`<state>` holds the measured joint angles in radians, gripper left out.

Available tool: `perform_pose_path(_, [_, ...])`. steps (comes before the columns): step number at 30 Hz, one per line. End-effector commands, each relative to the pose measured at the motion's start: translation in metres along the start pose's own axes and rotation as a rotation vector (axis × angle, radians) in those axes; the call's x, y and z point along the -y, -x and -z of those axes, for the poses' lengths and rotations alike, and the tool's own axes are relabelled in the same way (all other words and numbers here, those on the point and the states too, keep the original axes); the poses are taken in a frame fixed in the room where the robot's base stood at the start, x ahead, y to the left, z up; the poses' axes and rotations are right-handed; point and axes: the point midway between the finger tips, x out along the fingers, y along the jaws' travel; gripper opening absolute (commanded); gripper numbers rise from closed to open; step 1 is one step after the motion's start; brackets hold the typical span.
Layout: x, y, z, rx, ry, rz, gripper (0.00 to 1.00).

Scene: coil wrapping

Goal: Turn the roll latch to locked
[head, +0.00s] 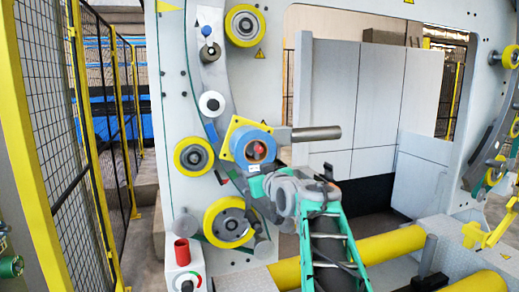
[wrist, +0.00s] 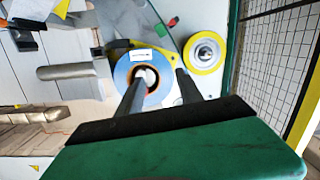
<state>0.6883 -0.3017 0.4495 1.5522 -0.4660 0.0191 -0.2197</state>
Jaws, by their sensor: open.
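A roll with a blue face (head: 254,147) sits on a yellow square plate (head: 229,135) on the grey machine frame, with a red part (head: 260,151) at its centre. No part is clearly marked as the roll latch, and I cannot read its position. In the wrist view the roll's blue ring (wrist: 124,72) faces me, with a white label on top and a pale hub. My gripper (wrist: 161,73) is open, its two dark fingers apart. One finger overlaps the hub; the other passes right of the ring. Contact cannot be told. In the head view the fingers are hidden.
A grey bar (head: 316,133) sticks out right of the roll. Yellow-rimmed rollers (head: 193,156) sit around it, one large roller (head: 229,221) below. Yellow-framed mesh fencing (head: 62,130) closes the left side.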

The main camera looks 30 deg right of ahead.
Motion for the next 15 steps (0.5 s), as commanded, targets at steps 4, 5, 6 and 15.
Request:
perform_pose_path(4, [-0.047,-0.002,0.034,-0.121,0.03,-0.055,0.43])
perform_pose_path(5, [-0.049,-0.004,0.035,-0.126,0.031,-0.056,0.43])
perform_pose_path(6, [-0.049,-0.008,0.038,-0.129,0.032,-0.056,0.43])
perform_pose_path(15, [-0.053,-0.062,0.046,-0.126,0.032,-0.058,0.43])
